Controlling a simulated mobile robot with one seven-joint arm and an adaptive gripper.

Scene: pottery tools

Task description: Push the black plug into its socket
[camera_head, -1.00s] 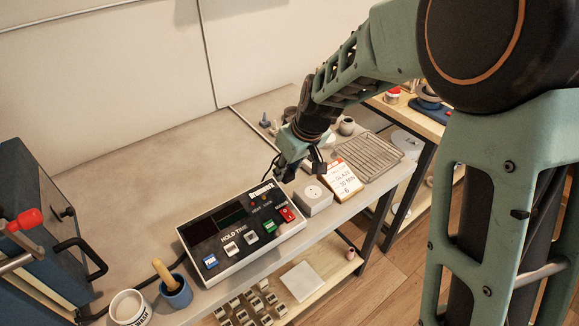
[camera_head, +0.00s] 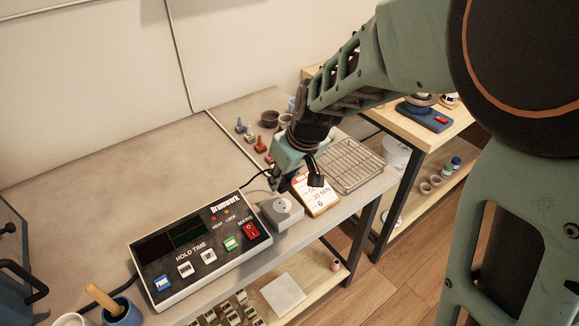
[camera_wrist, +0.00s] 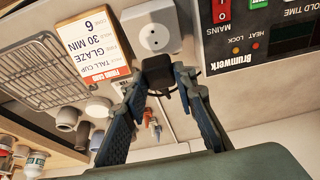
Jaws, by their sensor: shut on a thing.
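The black plug (camera_wrist: 157,72) is held between the fingertips of my gripper (camera_wrist: 161,80), which is shut on it. The socket (camera_wrist: 152,32) is a pale block with a round face and small holes, just beyond the plug in the wrist view. The plug appears apart from the socket's face, by its near edge; I cannot tell the height gap. In the head view the socket block (camera_head: 283,214) stands at the table's front edge, and my gripper (camera_head: 292,181) is above and behind it. The plug is mostly hidden there by the fingers.
A control panel (camera_head: 200,250) stands left of the socket. A firing card (camera_head: 318,197) and a wire rack (camera_head: 352,166) lie to its right. Small pots (camera_head: 270,118) and coloured cones stand behind my gripper. A black cable (camera_head: 256,177) runs to the gripper. The table's left rear is clear.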

